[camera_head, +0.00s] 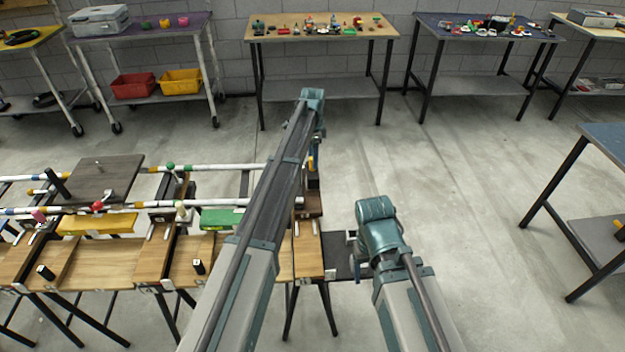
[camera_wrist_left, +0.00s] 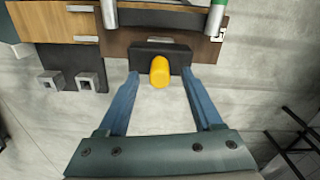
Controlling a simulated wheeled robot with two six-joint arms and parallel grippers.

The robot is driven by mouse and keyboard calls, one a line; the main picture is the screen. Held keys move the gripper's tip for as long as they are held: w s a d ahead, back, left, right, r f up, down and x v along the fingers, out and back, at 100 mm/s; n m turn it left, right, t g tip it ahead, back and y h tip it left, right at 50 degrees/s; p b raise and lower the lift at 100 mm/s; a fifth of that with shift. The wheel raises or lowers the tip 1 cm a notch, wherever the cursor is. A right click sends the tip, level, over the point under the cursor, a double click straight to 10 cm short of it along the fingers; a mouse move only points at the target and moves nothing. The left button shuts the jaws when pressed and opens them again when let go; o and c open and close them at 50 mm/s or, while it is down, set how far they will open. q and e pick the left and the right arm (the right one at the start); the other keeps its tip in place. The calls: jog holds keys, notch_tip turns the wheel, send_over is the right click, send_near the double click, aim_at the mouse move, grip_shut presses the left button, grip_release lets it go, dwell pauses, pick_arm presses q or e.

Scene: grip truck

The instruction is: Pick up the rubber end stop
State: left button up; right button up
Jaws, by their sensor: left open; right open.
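A yellow rounded peg (camera_wrist_left: 159,72), which looks like the rubber end stop, sticks out from a black block (camera_wrist_left: 148,52) at the edge of a wooden board in the left wrist view. My left gripper (camera_wrist_left: 163,88) is open, with its two blue fingers on either side of the peg and nothing visibly gripped. Whether a finger touches the black block, I cannot tell. In the head view the yellow peg (camera_head: 311,162) shows beside my left arm's wrist, partly hidden. My right gripper (camera_head: 356,262) is low at centre right, mostly hidden by its own wrist, and holds nothing visible.
A wooden workbench (camera_head: 130,262) with white rails (camera_head: 215,168) and a dark plate (camera_head: 98,178) fills the left. Further tables, one with small items (camera_head: 322,30), stand along the back wall. Another table (camera_head: 606,138) is at right. The floor between is clear.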

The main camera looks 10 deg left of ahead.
aim_at(313, 172)
pick_arm(q)
notch_tip(313, 172, down, 2)
jog(key=shift+f+b, duration=0.15)
jog(key=shift+b, duration=0.45)
grip_shut()
